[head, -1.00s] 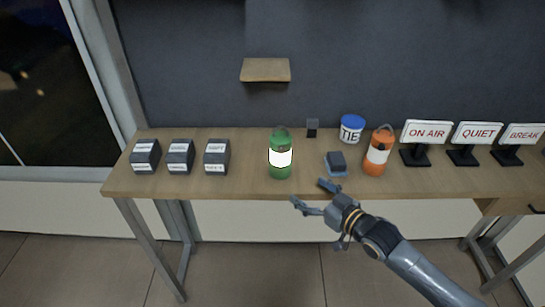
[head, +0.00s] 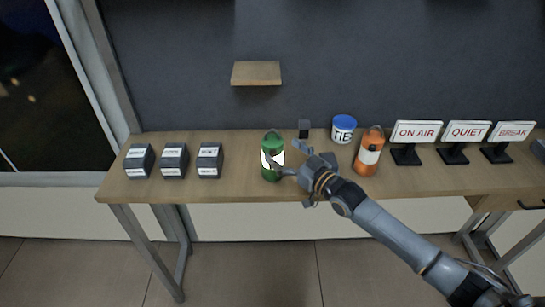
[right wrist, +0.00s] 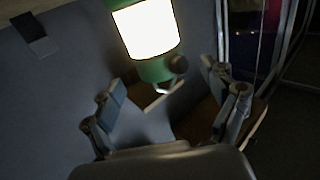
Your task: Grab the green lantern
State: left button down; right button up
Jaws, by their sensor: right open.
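The green lantern (head: 272,145) stands upright on the wooden table, with a bright white glowing band and a dark handle on top. My right gripper (head: 283,155) is open at its right front side, and one finger crosses in front of the glowing band. In the right wrist view the lantern (right wrist: 146,28) shows large at the top, beyond and between the spread fingertips (right wrist: 163,82). I cannot tell whether a finger touches it. My left gripper is in neither view.
An orange lantern (head: 369,153) and a white tub with a blue lid (head: 343,129) stand right of the gripper. Signs (head: 416,132) stand farther right. Several dark labelled blocks (head: 174,160) are at left, with bare table (head: 240,165) between. A small shelf (head: 256,73) is above.

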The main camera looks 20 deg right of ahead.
aim_at(272, 143)
jog(key=shift+w+a+r+p, duration=0.2)
jog(key=shift+w+p, duration=0.1)
jog(key=shift+w, duration=0.1)
jog(key=p+x, duration=0.1)
jog(key=x, duration=0.2)
jog(key=shift+w+f, duration=0.1)
jog(key=shift+w, duration=0.05)
jog(key=shift+w+a+f, duration=0.15)
jog(key=shift+w+a, duration=0.05)
jog(key=shift+w, duration=0.2)
jog(key=shift+s, duration=0.1)
jog(key=shift+c, duration=1)
grip_shut()
